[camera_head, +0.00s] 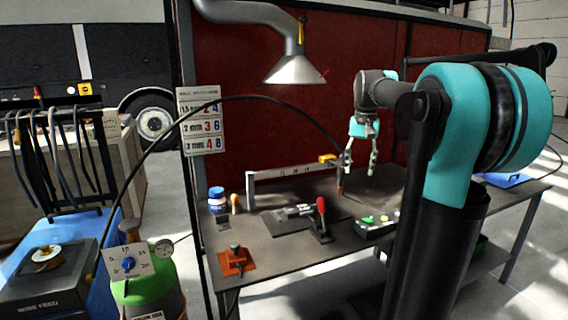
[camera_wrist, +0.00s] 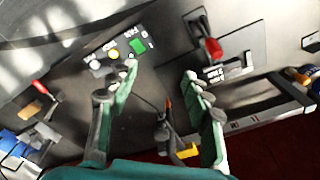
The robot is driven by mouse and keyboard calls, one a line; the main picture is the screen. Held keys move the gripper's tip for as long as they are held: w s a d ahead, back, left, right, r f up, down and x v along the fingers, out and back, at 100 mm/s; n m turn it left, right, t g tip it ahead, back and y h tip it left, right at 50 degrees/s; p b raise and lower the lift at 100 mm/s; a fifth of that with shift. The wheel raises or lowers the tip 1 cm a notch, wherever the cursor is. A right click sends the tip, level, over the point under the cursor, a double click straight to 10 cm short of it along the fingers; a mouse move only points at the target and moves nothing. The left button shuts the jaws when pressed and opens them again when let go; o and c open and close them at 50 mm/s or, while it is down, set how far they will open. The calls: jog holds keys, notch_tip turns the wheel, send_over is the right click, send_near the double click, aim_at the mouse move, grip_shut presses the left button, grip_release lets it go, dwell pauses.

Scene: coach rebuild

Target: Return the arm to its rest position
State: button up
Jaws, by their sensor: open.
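My gripper (camera_head: 361,170) hangs from the end of my arm above the back part of the dark workbench (camera_head: 285,252), fingers pointing down. In the wrist view, its two green-and-grey fingers (camera_wrist: 160,75) are spread wide with nothing held between them. My arm reaches from the right side of the head view over the bench. A torch with a yellow part (camera_head: 328,159) and an orange-brown tip (camera_head: 340,187) stands just left of my gripper. In the wrist view, the torch's yellow part (camera_wrist: 187,152) shows between the fingers, farther off; I cannot tell the exact gap.
A fume hood (camera_head: 295,70) hangs above the bench. A black cable (camera_head: 255,97) arches to the torch. A green gas cylinder (camera_head: 148,290) stands at left.

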jog(key=s+a+f+n+t, duration=0.1)
jog(key=s+a+f, duration=0.1)
jog(key=s+f, duration=1)
jog(key=s+a+f+n+t, duration=0.2)
jog(key=s+a+f, duration=0.1)
jog(key=s+f, duration=1)
notch_tip(320, 180, down, 6)
jog(key=shift+r+n, duration=0.15)
jog(key=shift+n, duration=0.15)
